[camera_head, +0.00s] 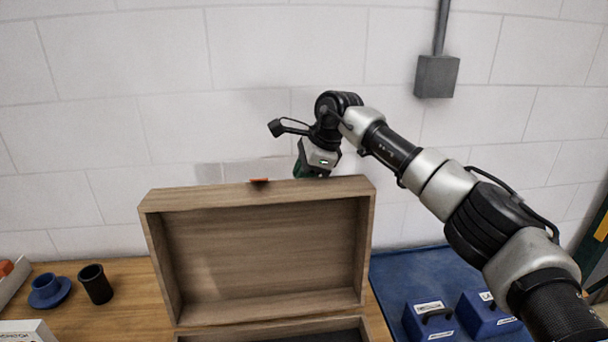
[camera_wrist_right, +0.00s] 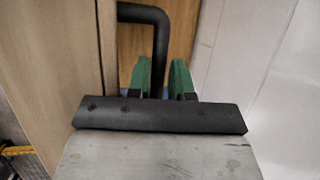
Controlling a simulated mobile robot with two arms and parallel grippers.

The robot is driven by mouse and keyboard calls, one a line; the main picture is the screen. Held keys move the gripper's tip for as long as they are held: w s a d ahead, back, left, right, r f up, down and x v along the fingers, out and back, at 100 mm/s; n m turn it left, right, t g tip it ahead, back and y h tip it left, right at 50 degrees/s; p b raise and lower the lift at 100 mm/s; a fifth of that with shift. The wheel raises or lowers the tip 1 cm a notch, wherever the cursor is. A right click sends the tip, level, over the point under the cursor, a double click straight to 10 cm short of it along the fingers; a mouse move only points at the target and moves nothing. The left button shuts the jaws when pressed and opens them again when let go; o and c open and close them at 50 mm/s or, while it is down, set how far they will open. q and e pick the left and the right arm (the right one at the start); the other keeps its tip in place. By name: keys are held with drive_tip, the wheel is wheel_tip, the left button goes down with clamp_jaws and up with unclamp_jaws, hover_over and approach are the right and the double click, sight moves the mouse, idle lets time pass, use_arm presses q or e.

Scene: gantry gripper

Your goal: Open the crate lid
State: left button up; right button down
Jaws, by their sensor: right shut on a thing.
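The wooden crate lid (camera_head: 262,250) stands raised, close to upright, with its hollow inner side facing me. The crate body (camera_head: 270,328) shows only as a strip at the bottom of the head view. My right gripper (camera_head: 312,172) is at the lid's top edge, right of its middle, with its fingertips hidden behind the lid. In the right wrist view its green fingers (camera_wrist_right: 162,75) are shut on a black bar handle (camera_wrist_right: 145,14) beside the wooden lid face (camera_wrist_right: 50,60). My left gripper is not in view.
A white block wall (camera_head: 130,120) rises close behind the lid. A blue cup on a saucer (camera_head: 48,290) and a dark cup (camera_head: 95,284) stand left on the wooden table (camera_head: 125,315). Blue boxes (camera_head: 428,322) sit on a blue mat (camera_head: 400,268) at right.

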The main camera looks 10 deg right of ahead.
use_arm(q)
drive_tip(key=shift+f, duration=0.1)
use_arm(e)
drive_tip(key=shift+w+f, duration=0.1)
drive_tip(key=shift+f, duration=0.55)
drive_tip(key=c, duration=1.3)
unclamp_jaws()
drive_tip(key=shift+o, duration=1)
drive_tip(key=shift+w+f, duration=0.15)
drive_tip(key=shift+w, duration=0.2)
drive_tip(key=shift+s+d+r, duration=0.15)
drive_tip(key=shift+s+r, duration=0.05)
drive_tip(key=shift+r, duration=0.15)
use_arm(q)
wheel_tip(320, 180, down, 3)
drive_tip(key=b, duration=0.3)
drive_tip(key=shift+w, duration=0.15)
use_arm(e)
drive_tip(key=v, duration=1.1)
drive_tip(key=shift+w, duration=0.3)
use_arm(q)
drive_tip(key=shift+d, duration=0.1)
use_arm(e)
drive_tip(key=shift+r, duration=0.15)
